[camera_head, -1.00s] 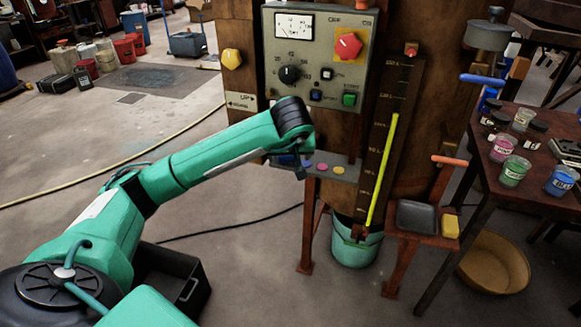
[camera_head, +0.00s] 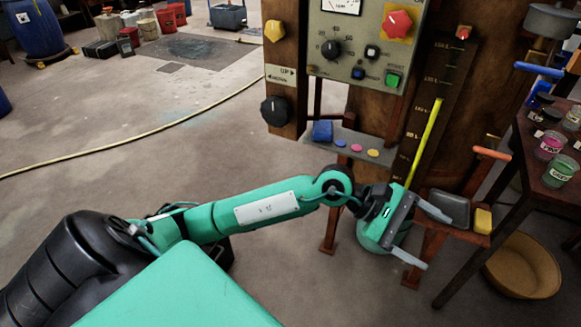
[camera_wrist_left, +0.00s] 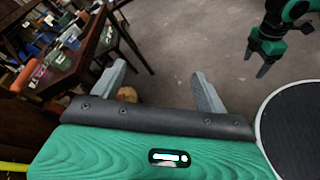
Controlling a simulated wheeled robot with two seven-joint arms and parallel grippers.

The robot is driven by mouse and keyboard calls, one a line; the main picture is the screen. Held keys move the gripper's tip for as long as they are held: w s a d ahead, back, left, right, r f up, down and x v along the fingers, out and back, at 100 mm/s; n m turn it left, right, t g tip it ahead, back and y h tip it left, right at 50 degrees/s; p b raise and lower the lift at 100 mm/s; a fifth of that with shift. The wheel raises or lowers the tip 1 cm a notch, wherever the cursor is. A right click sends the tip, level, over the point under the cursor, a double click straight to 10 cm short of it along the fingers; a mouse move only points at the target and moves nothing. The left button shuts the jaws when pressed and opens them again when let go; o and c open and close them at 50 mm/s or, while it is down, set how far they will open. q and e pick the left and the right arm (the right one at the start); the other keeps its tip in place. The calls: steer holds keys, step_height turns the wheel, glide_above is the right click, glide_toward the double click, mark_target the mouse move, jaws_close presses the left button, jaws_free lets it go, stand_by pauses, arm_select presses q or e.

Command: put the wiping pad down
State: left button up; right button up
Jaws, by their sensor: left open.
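A blue block (camera_head: 322,131), which looks like the wiping pad, rests on the left end of the grey shelf (camera_head: 345,137), beside several coloured discs. My left gripper (camera_head: 424,238) is open and empty, to the right of and below that shelf.
A dark grey tray (camera_head: 447,207) and a yellow block (camera_head: 483,220) are on the small stand. The control panel (camera_head: 368,45) is above the shelf. A table with paint jars (camera_head: 560,170) and a tan basin (camera_head: 522,265) are at right.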

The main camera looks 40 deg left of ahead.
arm_select(q)
steer(key=w+a+r+n+t+h, duration=0.25)
steer(key=r+n+t, duration=0.35)
steer(key=n+t, duration=1)
steer(key=a+f+n+g+y, duration=0.1)
steer(key=a+f+n+y, duration=0.6)
steer(key=n, duration=0.7)
steer(key=a+f+n+g+y, duration=0.1)
steer(key=a+f+n+y, duration=0.45)
steer(key=n+y, duration=0.55)
steer(key=s+a+f+n+g, duration=0.1)
steer(key=s+f+n+g, duration=0.4)
steer(key=f, duration=0.3)
steer(key=s+a+f+n+g, duration=0.2)
steer(key=s+f+n+g, duration=0.1)
steer(key=s+f+n, duration=0.4)
steer(key=s+d+f+n+g+h, duration=0.2)
steer(key=s+f+n+g, duration=0.1)
steer(key=s+f+g, duration=0.3)
steer(key=s+f, duration=0.2)
steer(key=s, duration=0.2)
steer(key=shift+d+f, duration=0.15)
steer(key=shift+f, duration=0.15)
steer(key=shift+s, duration=0.1)
